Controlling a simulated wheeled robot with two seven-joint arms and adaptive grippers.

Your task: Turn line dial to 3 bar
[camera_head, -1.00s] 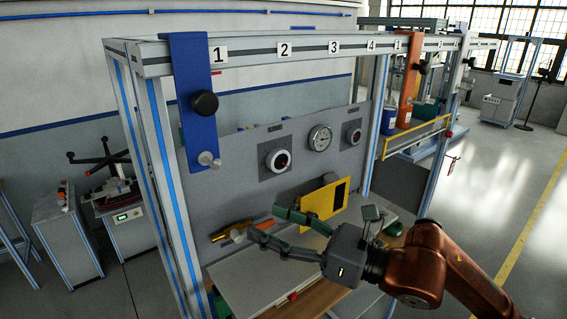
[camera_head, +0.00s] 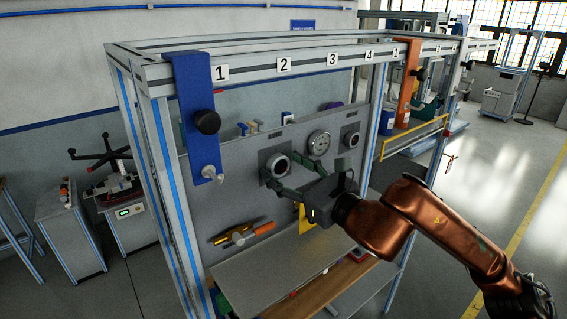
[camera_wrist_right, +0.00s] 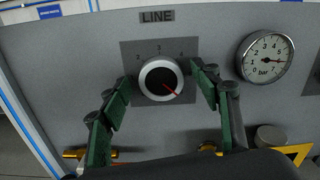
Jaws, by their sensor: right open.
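The line dial (camera_wrist_right: 161,80), a round knob with a silver rim, dark face and red pointer, sits on a grey panel under a LINE label (camera_wrist_right: 157,16). Marks 2, 3 and 4 show above it; its pointer aims to the lower right. In the head view the dial (camera_head: 277,164) is partly covered by my fingers. My right gripper (camera_head: 284,171) is open in front of it. In the right wrist view its green fingers (camera_wrist_right: 163,84) stand on either side of the dial, apart from its rim as far as I can tell. My left gripper is not in view.
A pressure gauge (camera_head: 319,142) and a second dial (camera_head: 351,138) sit to the right on the panel. An orange-handled tool (camera_head: 262,228) is low on the panel, above a grey shelf. A blue bracket (camera_head: 192,100) hangs at the left of the frame.

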